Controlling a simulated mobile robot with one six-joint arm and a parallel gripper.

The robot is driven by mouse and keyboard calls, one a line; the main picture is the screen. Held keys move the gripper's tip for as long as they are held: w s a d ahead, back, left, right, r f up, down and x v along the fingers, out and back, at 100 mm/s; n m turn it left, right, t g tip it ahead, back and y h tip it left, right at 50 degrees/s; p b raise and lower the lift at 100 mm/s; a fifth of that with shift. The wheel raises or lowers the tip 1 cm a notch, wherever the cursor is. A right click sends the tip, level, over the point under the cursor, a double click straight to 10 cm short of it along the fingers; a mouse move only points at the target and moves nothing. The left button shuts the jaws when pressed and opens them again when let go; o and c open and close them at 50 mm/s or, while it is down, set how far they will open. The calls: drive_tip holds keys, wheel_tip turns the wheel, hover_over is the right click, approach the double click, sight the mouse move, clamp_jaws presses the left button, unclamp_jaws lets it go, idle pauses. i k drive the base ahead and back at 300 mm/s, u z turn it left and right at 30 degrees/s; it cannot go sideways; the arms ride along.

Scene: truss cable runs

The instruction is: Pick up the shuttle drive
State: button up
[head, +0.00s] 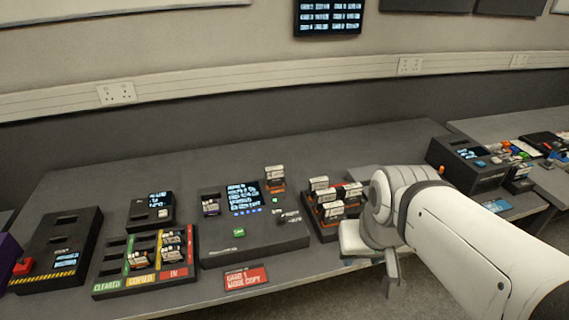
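I cannot tell by sight which drive is the shuttle drive. One drive with a white label and an orange base (275,178) stands upright at the back right of the dark copy station (255,243). Several white-labelled drives (319,184) stand in a dark rack right of that station, partly behind my arm. More drives (171,240) sit in the sorting tray (112,287) at the left. My gripper (391,283) hangs near the table's front edge, right of the rack. It is small and partly hidden by my arm, so its opening and any contents are unclear.
A red sign (246,278) lies at the front edge. A dark box with slots (62,240) and a small screen unit (151,211) stand left. Another device (465,165) and loose items are on the right table. The back of the grey table (200,163) is clear.

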sight(275, 176)
drive_tip(key=u, duration=0.15)
drive_tip(key=i, duration=0.9)
drive_tip(key=z, duration=0.05)
